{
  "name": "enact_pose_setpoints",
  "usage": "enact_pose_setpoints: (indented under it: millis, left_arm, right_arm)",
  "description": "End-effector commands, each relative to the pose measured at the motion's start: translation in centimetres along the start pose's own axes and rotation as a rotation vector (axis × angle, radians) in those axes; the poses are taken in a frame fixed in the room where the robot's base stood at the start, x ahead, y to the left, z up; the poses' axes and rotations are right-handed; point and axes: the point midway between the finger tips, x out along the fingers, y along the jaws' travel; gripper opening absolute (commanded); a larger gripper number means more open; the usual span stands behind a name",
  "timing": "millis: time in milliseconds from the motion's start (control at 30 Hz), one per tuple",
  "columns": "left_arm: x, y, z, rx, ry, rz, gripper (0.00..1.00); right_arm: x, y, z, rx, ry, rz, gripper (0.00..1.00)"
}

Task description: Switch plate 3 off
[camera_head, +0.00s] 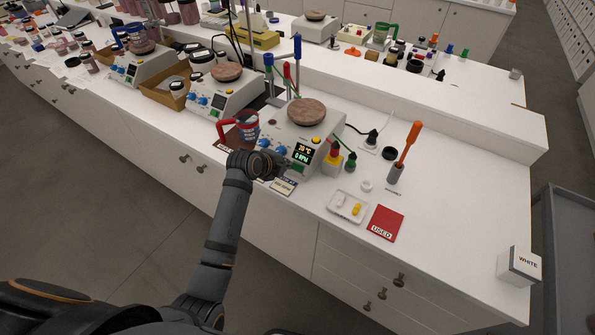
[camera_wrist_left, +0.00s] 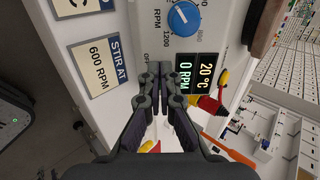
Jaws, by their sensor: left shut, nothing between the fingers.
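The nearest hot-plate stirrer (camera_head: 322,132) has a round brown top (camera_head: 306,111), blue knobs and a lit display (camera_head: 302,153). I cannot read a plate number on it. In the wrist view its display (camera_wrist_left: 195,75) reads 20 °C and 0 RPM, beside a blue RPM knob (camera_wrist_left: 184,18). My left gripper (camera_head: 281,164) is shut and empty at the lower front panel. In the wrist view its fingertips (camera_wrist_left: 160,72) are by the panel, near small "OFF" lettering. The fingers hide any switch there, and I cannot tell whether they touch it. My right gripper is out of view.
A "STIR AT 600 RPM" card (camera_wrist_left: 100,64) lies in front of the plate. Further right are a white tray (camera_head: 347,207) and red USED card (camera_head: 385,223). Two more stirrers stand left.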

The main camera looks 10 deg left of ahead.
Motion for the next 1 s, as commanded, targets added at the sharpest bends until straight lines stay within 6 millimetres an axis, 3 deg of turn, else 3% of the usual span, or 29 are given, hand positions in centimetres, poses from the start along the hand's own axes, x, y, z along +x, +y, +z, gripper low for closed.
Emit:
enact_pose_setpoints:
  millis: [1000]
  left_arm:
    - [1.2, -0.1, 0.0, 0.0, 0.0, 0.0, 0.0]
  right_arm:
    - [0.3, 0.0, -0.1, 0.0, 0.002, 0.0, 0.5]
